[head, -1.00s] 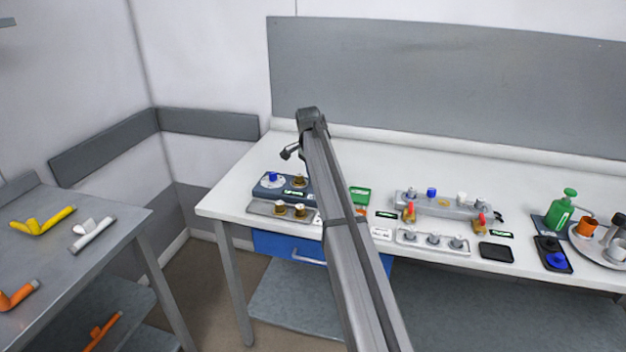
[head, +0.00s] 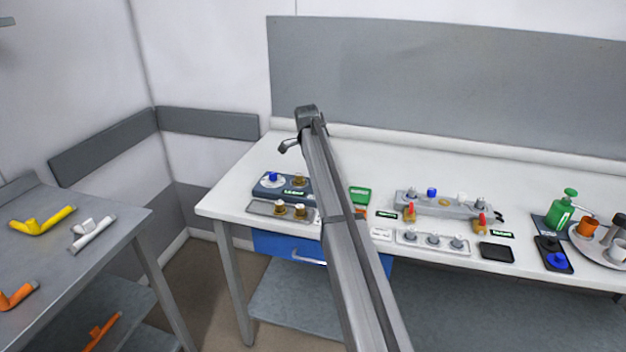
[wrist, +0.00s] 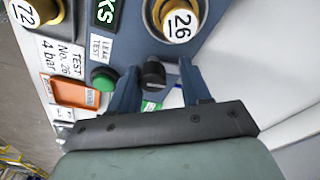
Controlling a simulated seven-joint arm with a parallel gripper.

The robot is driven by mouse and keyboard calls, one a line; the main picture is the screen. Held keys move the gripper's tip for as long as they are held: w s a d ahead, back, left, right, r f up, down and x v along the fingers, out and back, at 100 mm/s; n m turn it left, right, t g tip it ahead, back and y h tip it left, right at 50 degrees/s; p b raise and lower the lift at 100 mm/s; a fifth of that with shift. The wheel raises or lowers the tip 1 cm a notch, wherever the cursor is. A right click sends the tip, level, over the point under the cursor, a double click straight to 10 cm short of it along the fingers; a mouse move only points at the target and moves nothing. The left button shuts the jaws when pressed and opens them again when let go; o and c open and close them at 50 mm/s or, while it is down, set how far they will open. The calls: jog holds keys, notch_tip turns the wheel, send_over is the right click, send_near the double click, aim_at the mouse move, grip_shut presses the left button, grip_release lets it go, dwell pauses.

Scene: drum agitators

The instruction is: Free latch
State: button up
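In the wrist view, my gripper (wrist: 160,88) has its two dark blue fingers apart. A short black knob (wrist: 152,74) shows between them, nearer the left finger; I cannot tell whether a finger touches it. It stands on a blue-grey unit (wrist: 125,50), beside a green button (wrist: 103,79) and a "LEAK TEST" label. No part is plainly marked as a latch. In the head view, the blue unit (head: 262,190) is at the bench's left end; my arm hides the fingers and the unit's right side.
An orange-framed card (wrist: 75,91) lies beside the green button. In the head view, a tray (head: 262,209) with brass fittings sits in front of the unit. A grey manifold (head: 445,207) and a green bottle (head: 560,215) stand to the right. The bench's back is clear.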

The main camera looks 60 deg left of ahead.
jog(key=shift+d, duration=0.15)
jog(key=shift+r, duration=3)
jog(key=shift+d+r+m+g, duration=0.15)
jog(key=shift+r+g, duration=0.25)
jog(key=shift+r, duration=0.35)
jog(key=shift+d+r+m+g, duration=0.15)
jog(key=shift+r+g, duration=0.25)
jog(key=shift+r, duration=0.3)
jog(key=shift+a+f, duration=0.1)
jog(key=shift+f, duration=1.35)
jog(key=shift+f, duration=0.15)
